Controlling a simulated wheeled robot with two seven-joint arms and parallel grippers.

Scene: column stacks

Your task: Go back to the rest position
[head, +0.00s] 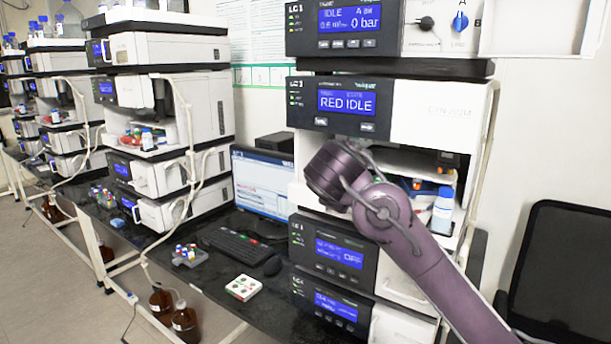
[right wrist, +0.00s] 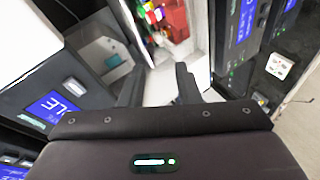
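My right arm (head: 410,225) comes in from the lower right in the head view and reaches to the front of the nearest column stack, before its open bay (head: 412,168). The fingers are hidden behind the arm there. In the right wrist view my right gripper (right wrist: 158,85) shows two dark fingers spread apart. I see nothing held between them, only a pale surface beyond. My left gripper is in neither view.
A bottle with a blue cap (head: 443,210) stands in the bay at the arm's right. A white box (head: 243,288), a keyboard (head: 240,243) and a monitor (head: 262,183) are on the dark bench. A black chair (head: 560,265) stands at the right. More stacks line the left.

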